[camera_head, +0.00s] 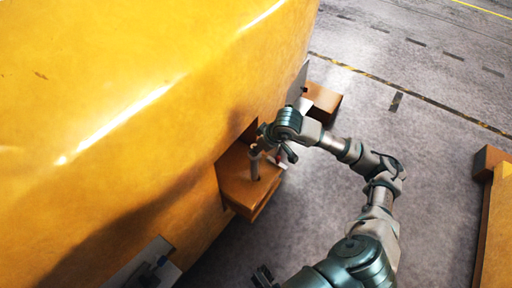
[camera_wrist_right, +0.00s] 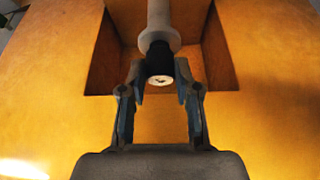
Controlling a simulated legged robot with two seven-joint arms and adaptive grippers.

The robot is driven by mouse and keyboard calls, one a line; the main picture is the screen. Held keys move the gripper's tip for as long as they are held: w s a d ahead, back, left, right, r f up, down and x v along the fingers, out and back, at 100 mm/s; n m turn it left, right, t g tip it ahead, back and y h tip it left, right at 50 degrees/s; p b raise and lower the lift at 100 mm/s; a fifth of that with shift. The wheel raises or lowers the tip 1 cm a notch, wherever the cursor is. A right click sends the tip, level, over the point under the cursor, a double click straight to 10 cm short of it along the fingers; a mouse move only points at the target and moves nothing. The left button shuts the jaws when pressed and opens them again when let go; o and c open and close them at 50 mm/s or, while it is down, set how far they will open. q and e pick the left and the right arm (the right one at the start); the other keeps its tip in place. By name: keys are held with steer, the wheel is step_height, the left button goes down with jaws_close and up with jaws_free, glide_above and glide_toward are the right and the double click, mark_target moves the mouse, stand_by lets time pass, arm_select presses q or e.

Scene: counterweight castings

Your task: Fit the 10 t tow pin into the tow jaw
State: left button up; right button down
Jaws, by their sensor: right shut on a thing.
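The tow pin (camera_head: 254,164) is a pale grey rod, roughly upright over the lower plate of the tow jaw (camera_head: 238,188), an orange-brown block recessed in the yellow casting. Its lower end meets a dark spot on that plate; I cannot tell how deep it sits. The right wrist view shows the pin's grey shaft and collar (camera_wrist_right: 159,38) and dark grip against the jaw's recess (camera_wrist_right: 216,52). My right gripper (camera_wrist_right: 160,78) is shut on the dark grip; it also shows in the head view (camera_head: 268,146). Dark fingers at the bottom edge look like my left gripper (camera_head: 264,277).
The huge yellow casting (camera_head: 120,100) fills the left side. A brown block (camera_head: 323,101) juts out beyond the jaw, and a grey bracket (camera_head: 145,262) sits at its near side. Another orange piece (camera_head: 495,225) stands at right. Grey floor between is clear.

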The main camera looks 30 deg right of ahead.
arm_select(q)
steer(key=shift+d, duration=0.2)
arm_select(e)
steer(key=shift+d+r, duration=0.1)
steer(key=shift+d, duration=0.2)
arm_select(q)
steer(key=shift+a+f, duration=0.15)
steer(key=shift+a, duration=0.1)
arm_select(e)
steer(key=shift+w+a, duration=0.1)
steer(key=shift+a, duration=0.2)
arm_select(q)
steer(key=shift+d+f, duration=0.1)
steer(key=shift+f, duration=0.05)
arm_select(e)
steer(key=shift+d, duration=0.15)
arm_select(q)
steer(key=shift+d, duration=0.1)
arm_select(e)
steer(key=shift+d, duration=0.2)
arm_select(q)
steer(key=shift+r, duration=0.25)
arm_select(e)
steer(key=shift+a, duration=0.15)
arm_select(q)
steer(key=shift+w+r, duration=0.1)
steer(key=shift+r, duration=0.55)
